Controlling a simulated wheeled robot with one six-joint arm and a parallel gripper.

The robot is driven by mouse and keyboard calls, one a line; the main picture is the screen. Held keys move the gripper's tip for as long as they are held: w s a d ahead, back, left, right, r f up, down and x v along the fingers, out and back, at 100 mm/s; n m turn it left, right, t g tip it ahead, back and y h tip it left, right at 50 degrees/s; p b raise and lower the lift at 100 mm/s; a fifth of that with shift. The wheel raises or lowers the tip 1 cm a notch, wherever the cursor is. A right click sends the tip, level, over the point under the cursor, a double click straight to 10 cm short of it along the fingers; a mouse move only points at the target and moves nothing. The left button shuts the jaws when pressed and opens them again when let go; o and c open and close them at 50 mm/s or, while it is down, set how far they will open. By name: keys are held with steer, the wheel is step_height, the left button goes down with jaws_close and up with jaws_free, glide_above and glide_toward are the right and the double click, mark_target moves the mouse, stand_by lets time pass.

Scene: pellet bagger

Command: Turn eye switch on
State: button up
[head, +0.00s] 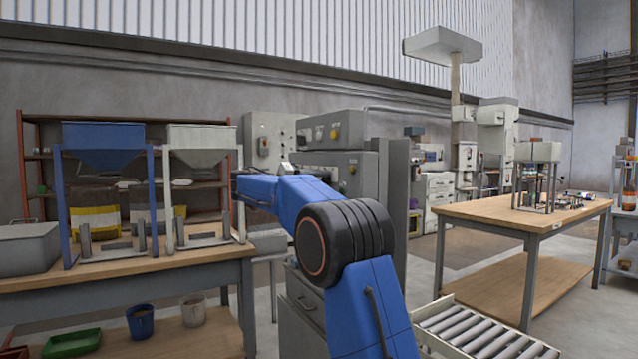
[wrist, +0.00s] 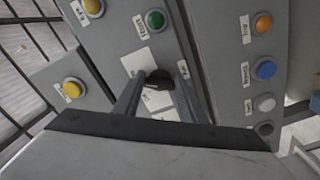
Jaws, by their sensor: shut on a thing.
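In the wrist view my gripper (wrist: 160,74) reaches up to a grey panel face. It is shut on a dark switch knob (wrist: 157,98), with one finger on either side of it. A white label plate (wrist: 137,62) lies behind the fingers, mostly covered, and its lettering cannot be read. I cannot tell the knob's turned position. In the head view my blue arm reaches left toward the machines, and the gripper's tips cannot be made out there.
Around the knob are a green button (wrist: 155,19), yellow buttons (wrist: 73,87) on the left, and orange (wrist: 263,23) and blue (wrist: 265,68) buttons on the right. In the head view, a hopper bench (head: 130,275) stands left, a wooden table (head: 480,212) right, and a roller conveyor (head: 480,330) in front.

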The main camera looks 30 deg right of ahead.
steer(key=shift+f, duration=0.1)
steer(key=o, duration=1.1)
steer(key=shift+c, duration=0.2)
steer(key=shift+a, duration=0.2)
steer(key=a, duration=1.7)
steer(key=shift+s, duration=0.25)
steer(key=shift+a, duration=0.1)
steer(key=shift+s, duration=0.1)
